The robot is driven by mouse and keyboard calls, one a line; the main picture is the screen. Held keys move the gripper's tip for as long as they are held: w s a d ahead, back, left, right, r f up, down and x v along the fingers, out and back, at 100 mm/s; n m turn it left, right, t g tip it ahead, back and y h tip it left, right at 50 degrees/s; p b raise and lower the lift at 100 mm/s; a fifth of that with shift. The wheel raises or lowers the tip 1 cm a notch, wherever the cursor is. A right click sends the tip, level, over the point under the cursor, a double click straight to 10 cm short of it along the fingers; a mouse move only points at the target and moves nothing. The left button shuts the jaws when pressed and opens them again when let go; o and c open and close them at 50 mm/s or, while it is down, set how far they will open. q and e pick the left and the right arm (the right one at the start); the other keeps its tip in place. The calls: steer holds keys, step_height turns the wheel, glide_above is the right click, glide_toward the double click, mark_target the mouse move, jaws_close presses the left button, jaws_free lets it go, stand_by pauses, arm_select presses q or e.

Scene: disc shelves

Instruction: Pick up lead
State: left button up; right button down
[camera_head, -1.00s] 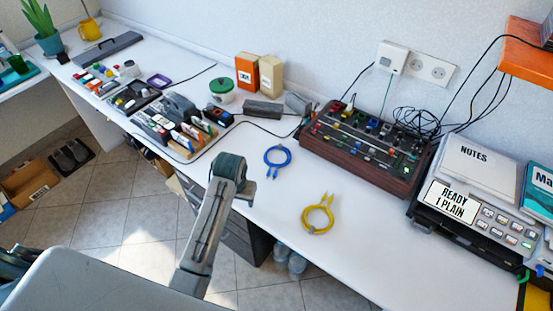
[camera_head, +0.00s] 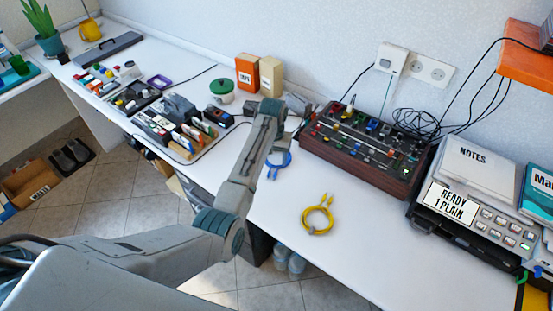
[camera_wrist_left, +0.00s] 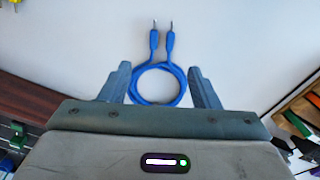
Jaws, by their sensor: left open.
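A blue lead (camera_wrist_left: 170,44) is coiled in a loop with two plug ends, lying on the white worktop. In the head view the blue lead (camera_head: 285,160) is partly hidden behind my left arm. In the left wrist view my left gripper (camera_wrist_left: 160,68) is open. Its two fingers stand on either side of the blue loop, and the plug ends point beyond the fingertips. The height of the fingers above the worktop cannot be told. A yellow lead (camera_head: 318,216) lies coiled nearer the worktop's front. My right gripper is not in view.
A dark red-brown patch panel (camera_head: 365,158) with black cables stands behind the leads. A printer-like machine (camera_head: 470,215) stands at the right. Trays of small parts (camera_head: 160,125) lie to the left. The worktop (camera_head: 350,265) around the yellow lead is clear.

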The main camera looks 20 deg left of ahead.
mark_target(273, 169)
arm_select(q)
steer(key=shift+f+p, duration=0.3)
steer(key=shift+f, duration=0.35)
step_height(273, 169, down, 4)
steer(key=shift+w+a+r+p, duration=0.1)
steer(key=shift+r+p, duration=0.15)
steer(key=shift+p, duration=0.1)
steer(key=shift+f, duration=0.4)
steer(key=shift+c, duration=0.5)
steer(key=c, duration=1.1)
steer(key=shift+r, duration=0.1)
step_height(273, 169, up, 10)
steer(key=shift+f+b, duration=0.1)
steer(key=shift+b, duration=0.65)
